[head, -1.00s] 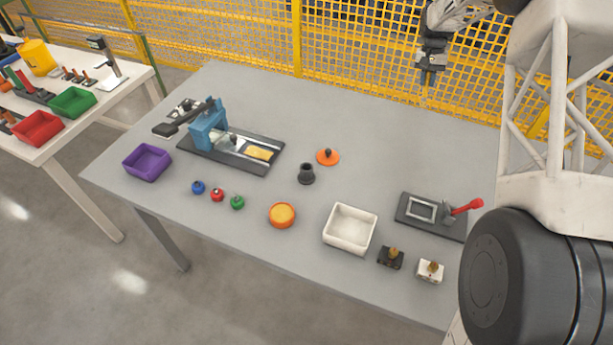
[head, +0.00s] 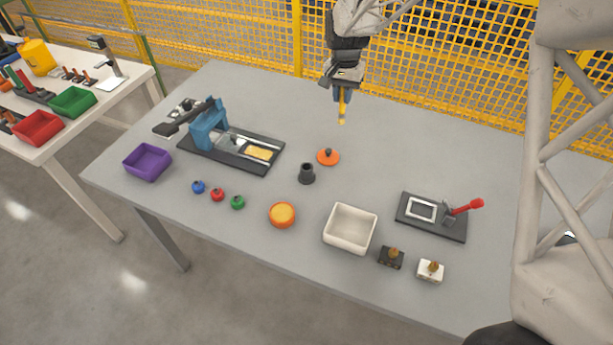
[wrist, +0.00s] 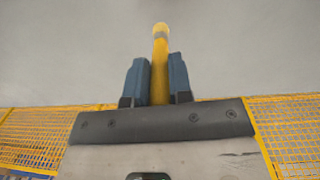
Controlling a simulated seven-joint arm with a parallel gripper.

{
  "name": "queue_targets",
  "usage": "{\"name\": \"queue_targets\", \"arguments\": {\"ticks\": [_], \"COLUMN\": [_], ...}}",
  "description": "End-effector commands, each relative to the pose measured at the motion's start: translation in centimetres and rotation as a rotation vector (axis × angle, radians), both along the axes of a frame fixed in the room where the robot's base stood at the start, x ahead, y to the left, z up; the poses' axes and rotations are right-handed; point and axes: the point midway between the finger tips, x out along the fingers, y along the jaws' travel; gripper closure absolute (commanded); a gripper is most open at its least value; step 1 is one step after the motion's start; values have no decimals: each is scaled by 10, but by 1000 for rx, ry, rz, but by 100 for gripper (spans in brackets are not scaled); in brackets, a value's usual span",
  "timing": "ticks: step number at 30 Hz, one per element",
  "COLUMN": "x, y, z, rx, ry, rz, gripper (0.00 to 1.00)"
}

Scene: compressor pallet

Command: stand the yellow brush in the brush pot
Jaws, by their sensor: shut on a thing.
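My gripper (head: 342,92) is above the back part of the grey table in the head view, shut on the yellow brush (head: 342,108). The brush hangs down from the fingers, close to upright, with its lower end clear of the table. In the wrist view the yellow brush (wrist: 160,62) sits between the two blue fingers (wrist: 160,82) and sticks out past them. The brush pot (head: 307,174), a small dark cup, stands upright on the table, lower and to the left of the gripper in the head view. I cannot see inside it clearly.
An orange disc with a dark knob (head: 328,157) lies right beside the pot. A blue press (head: 208,128) stands left, a white bin (head: 350,229) and a red-handled fixture (head: 432,214) right. Yellow mesh fencing (head: 440,60) runs behind the table (head: 420,150).

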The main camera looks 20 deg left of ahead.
Motion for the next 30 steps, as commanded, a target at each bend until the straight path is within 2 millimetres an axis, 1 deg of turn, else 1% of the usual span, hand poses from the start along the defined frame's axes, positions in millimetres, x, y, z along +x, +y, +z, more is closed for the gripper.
{"name": "queue_targets", "arguments": {"ticks": [1, 9, 12, 15, 18, 21, 30], "x": [-18, -98, -122, -140, -152, -158, -160], "y": [7, 31, 35, 38, 40, 40, 40], "z": [3, 7, 8, 8, 8, 8, 8], "rx": [4, 24, 31, 36, 40, 42, 43], "ry": [-7, -40, -50, -57, -62, -65, -65], "rz": [3, -6, -10, -12, -15, -16, -17], "gripper": [100, 100, 100, 100, 100, 100, 100]}}
